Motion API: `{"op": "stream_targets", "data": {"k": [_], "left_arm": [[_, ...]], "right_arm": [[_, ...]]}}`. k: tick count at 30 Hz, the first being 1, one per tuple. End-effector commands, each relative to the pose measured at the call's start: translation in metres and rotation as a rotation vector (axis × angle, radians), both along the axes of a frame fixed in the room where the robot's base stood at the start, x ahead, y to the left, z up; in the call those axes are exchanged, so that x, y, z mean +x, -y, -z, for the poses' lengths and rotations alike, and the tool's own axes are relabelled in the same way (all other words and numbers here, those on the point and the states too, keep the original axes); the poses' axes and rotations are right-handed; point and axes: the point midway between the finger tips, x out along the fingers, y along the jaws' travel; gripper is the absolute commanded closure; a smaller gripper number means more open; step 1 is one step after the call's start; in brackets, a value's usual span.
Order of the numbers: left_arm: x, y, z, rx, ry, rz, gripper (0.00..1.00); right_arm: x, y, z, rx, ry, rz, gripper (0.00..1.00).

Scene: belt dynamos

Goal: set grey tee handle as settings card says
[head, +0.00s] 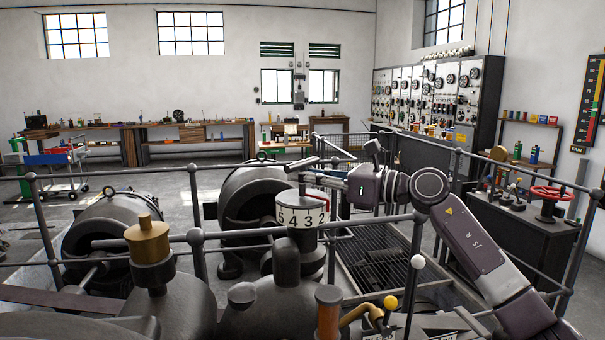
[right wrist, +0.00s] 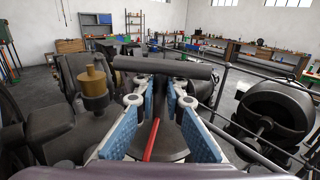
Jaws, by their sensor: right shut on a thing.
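The grey tee handle shows in the right wrist view as a thick dark crossbar (right wrist: 162,67) lying left to right just beyond my fingertips. In the head view its bar (head: 300,163) is small, above a white number drum (head: 288,213) with the figures 5, 4, 3, 2. My right gripper (head: 322,178) reaches in from the right over the drum. A red pointer (right wrist: 152,140) lies below the fingers. I cannot make out a settings card. My left gripper is out of view.
A brass-topped fitting (head: 148,240) stands left of the drum, with railings (head: 195,230) around. An orange-brown cylinder (head: 328,310) and a yellow ball-ended lever (head: 390,302) are in front. A cabinet with a red handwheel (head: 552,192) stands to the right.

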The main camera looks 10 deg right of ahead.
Motion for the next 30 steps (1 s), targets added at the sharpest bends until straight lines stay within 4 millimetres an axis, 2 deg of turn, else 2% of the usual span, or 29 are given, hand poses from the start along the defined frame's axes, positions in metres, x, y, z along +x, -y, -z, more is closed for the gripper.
{"op": "stream_targets", "data": {"k": [9,10,15,24,30], "left_arm": [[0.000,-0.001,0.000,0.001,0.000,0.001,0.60],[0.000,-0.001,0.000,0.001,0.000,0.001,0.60],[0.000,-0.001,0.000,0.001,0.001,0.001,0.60],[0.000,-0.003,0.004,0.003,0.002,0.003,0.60],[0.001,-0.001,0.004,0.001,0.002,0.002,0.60]], "right_arm": [[0.001,0.003,-0.004,0.005,0.004,0.006,1.00],[0.001,0.003,-0.004,0.005,0.004,0.006,0.88],[0.001,0.002,-0.003,0.004,0.003,0.005,0.72],[-0.001,0.003,-0.001,0.002,0.001,0.003,0.72],[-0.017,0.024,0.000,-0.001,0.001,0.005,0.72]]}}
